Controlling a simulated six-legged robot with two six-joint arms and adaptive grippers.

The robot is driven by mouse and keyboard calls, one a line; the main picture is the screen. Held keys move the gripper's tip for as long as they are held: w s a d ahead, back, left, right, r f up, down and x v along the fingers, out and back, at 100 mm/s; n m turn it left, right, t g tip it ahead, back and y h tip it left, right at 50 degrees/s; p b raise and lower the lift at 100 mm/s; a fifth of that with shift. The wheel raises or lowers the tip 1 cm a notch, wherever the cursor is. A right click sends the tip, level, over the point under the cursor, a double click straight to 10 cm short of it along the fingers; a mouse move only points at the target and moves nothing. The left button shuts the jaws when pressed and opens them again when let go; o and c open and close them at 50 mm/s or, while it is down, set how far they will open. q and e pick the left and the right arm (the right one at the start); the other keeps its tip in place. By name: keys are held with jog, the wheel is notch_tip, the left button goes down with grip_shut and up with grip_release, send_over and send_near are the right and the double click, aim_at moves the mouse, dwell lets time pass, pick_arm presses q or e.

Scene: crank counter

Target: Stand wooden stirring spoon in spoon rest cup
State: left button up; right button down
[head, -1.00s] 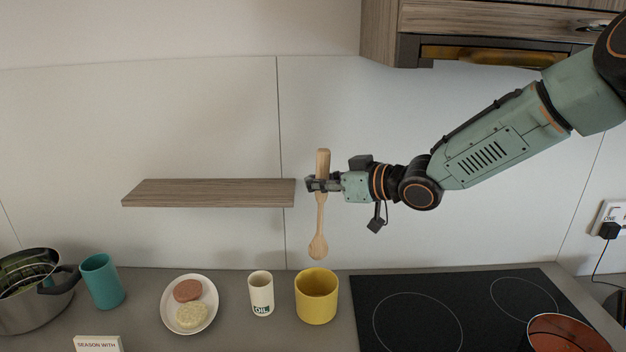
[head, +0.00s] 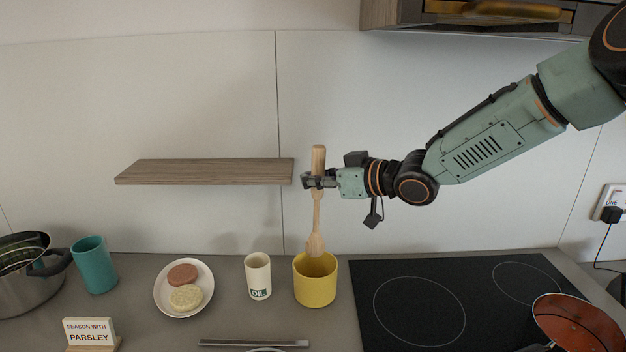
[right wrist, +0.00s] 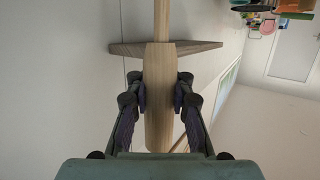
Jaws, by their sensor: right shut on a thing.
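The wooden stirring spoon (head: 317,218) hangs upright with its bowl end down. My right gripper (head: 313,181) is shut on the upper part of its handle; the right wrist view also shows the handle (right wrist: 159,95) between both fingers. The yellow cup (head: 315,283), which looks like the spoon rest cup, stands on the counter below. The spoon's bowl overlaps the cup's back rim in the head view; I cannot tell whether its tip is inside the cup or behind it. My left gripper is not in view.
A white oil cup (head: 258,277) stands just left of the yellow cup. A black cooktop (head: 420,305) with a red pan (head: 578,325) lies to the right. A plate (head: 184,308), teal cup (head: 94,266) and pot (head: 25,285) stand left. A wooden shelf (head: 205,172) is on the wall.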

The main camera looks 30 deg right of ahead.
jog(key=f, duration=0.1)
jog(key=f+b, duration=0.1)
jog(key=shift+d+f, duration=0.3)
jog(key=shift+a+f+b, duration=0.25)
jog(key=shift+f+b, duration=0.5)
jog(key=shift+f, duration=0.4)
jog(key=shift+f+b, duration=1.2)
jog(key=shift+f, duration=0.8)
jog(key=shift+d, duration=0.1)
jog(key=c, duration=1.1)
grip_release()
